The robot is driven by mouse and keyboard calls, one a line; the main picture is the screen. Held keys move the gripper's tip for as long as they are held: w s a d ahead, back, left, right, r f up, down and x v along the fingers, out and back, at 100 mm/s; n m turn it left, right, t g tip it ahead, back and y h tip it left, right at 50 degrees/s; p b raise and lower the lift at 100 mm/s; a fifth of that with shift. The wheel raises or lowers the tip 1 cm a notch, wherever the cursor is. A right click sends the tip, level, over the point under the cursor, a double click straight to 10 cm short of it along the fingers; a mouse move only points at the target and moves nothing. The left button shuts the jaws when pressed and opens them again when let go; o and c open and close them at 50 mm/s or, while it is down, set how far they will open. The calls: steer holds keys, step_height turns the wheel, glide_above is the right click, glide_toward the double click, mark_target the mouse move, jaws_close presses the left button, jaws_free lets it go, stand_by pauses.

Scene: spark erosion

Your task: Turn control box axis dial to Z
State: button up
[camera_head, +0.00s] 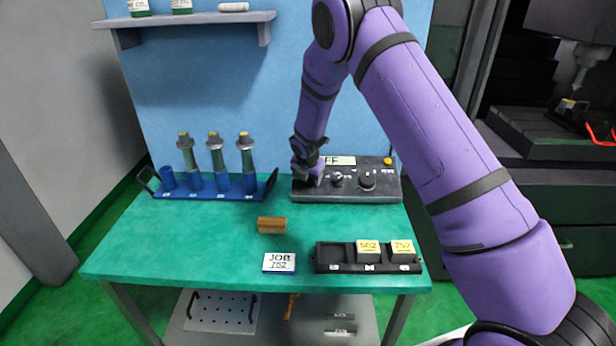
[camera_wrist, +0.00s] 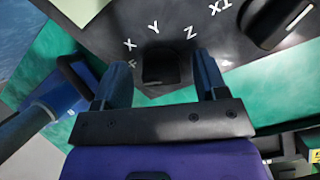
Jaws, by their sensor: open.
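The dark control box (camera_head: 345,190) stands at the back right of the green table, with a small screen on top. My gripper (camera_head: 306,174) points down over its left end and hides the dial there. In the wrist view the box's panel (camera_wrist: 195,12) shows the white marks X, Y and Z around the black axis dial (camera_wrist: 160,66). My gripper (camera_wrist: 161,66) is open, with one finger on each side of the dial. I cannot tell whether the fingers touch it, or which mark the dial points at.
Right of my gripper the box has another knob (camera_head: 367,181) and a yellow button (camera_head: 388,161). A blue rack (camera_head: 215,190) with tool holders stands to the left. A brown block (camera_head: 271,225), a JOB card (camera_head: 279,262) and a black tray (camera_head: 345,268) lie in front.

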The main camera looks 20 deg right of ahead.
steer(key=shift+c, duration=0.5)
steer(key=c, duration=0.8)
